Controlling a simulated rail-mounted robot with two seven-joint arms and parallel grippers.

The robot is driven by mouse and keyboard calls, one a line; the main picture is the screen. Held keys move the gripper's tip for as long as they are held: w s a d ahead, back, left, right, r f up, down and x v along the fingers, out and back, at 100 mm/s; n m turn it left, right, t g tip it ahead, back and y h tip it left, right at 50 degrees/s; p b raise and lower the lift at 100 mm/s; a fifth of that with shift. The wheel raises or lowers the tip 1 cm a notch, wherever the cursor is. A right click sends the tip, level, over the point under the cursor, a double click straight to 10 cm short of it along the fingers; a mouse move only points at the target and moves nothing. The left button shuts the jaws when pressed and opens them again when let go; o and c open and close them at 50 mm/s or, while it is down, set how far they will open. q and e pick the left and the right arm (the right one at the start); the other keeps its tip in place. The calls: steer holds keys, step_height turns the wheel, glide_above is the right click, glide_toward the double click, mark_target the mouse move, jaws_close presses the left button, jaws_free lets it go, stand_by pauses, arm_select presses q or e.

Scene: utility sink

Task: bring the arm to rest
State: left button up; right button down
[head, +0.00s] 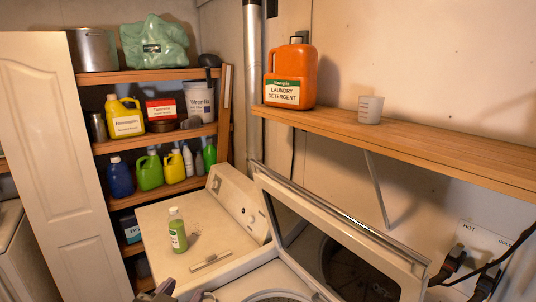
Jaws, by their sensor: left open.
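My left gripper (182,293) shows only in part at the bottom edge of the head view, in front of the white machine. It is open, and I see nothing between its fingers. Most of my left arm is out of the frame. A small bottle of green liquid (178,232) with a pale cap stands upright on the white machine top (150,220), beyond the gripper and apart from it. My right gripper is not in view.
A raised glass-panelled lid (345,228) stands to the right of the gripper. A wooden shelf (430,143) above it holds an orange detergent jug (289,78) and a measuring cup (370,109). Shelves of bottles (155,75) stand at the back left, beside a white door (50,150).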

arm_select(q)
steer(key=s+a+f+n+g+y, duration=0.15)
steer(key=s+f, duration=0.25)
steer(key=f, duration=0.5)
steer(key=s+a+f+g+p, duration=0.1)
steer(key=s+a+f+g, duration=0.2)
steer(key=s+f, duration=0.35)
steer(key=s+a+f+n+g+y, duration=0.1)
steer(key=s+a+f+g, duration=0.15)
steer(key=f, duration=0.75)
steer(key=s+f+g, duration=0.4)
steer(key=s+f, duration=0.7)
steer(key=s, duration=0.5)
steer(key=shift+a+f+g+p, duration=0.25)
steer(key=shift+f+g+p, duration=0.15)
